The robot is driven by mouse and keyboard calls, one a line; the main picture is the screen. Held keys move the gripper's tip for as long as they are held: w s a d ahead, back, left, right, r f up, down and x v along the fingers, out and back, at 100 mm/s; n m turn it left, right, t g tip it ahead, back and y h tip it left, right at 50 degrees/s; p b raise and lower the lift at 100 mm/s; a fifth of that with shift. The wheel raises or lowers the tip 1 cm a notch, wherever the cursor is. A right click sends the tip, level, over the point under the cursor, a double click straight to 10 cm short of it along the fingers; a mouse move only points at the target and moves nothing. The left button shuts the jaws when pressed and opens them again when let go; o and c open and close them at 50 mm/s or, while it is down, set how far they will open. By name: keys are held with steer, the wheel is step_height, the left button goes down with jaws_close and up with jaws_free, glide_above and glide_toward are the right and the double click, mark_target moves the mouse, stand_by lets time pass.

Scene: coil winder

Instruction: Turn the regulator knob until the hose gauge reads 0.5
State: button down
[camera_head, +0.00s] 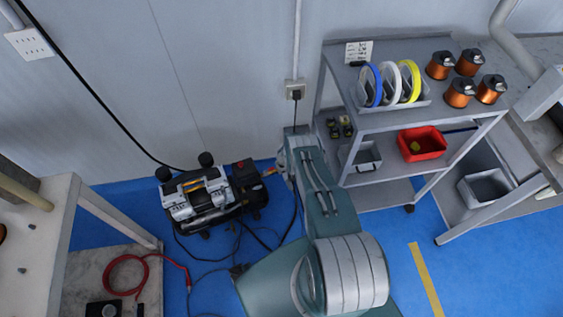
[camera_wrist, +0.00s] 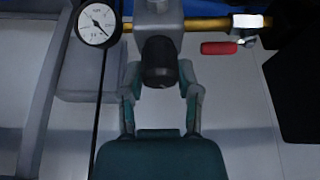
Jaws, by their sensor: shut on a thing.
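In the wrist view the black regulator knob (camera_wrist: 159,62) hangs below a grey regulator body (camera_wrist: 158,18). My gripper (camera_wrist: 160,78) is shut on the knob, with one finger on each side of it. The round white hose gauge (camera_wrist: 98,22) is to the upper left of the knob. Its dark needle seems to point to the lower right, but the numbers are too small to read. In the head view my arm reaches down beside the compressor (camera_head: 205,195); my gripper, the knob and the gauge cannot be made out there.
A brass pipe with a red-handled valve (camera_wrist: 219,47) runs right of the regulator. A grey cart (camera_head: 395,120) with coils and bins stands right of my arm. A workbench (camera_head: 50,240) is at left. Cables and a red hose (camera_head: 128,258) lie low near the compressor.

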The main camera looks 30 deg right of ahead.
steer(key=shift+s+f+m+h, duration=0.2)
steer(key=shift+m+h, duration=0.1)
steer(key=shift+m, duration=0.5)
steer(key=shift+c, duration=1.5)
jaws_free()
steer(key=shift+w+r, duration=0.1)
steer(key=shift+w+n+y, duration=0.1)
steer(key=shift+n+y, duration=0.5)
steer(key=shift+n, duration=0.9)
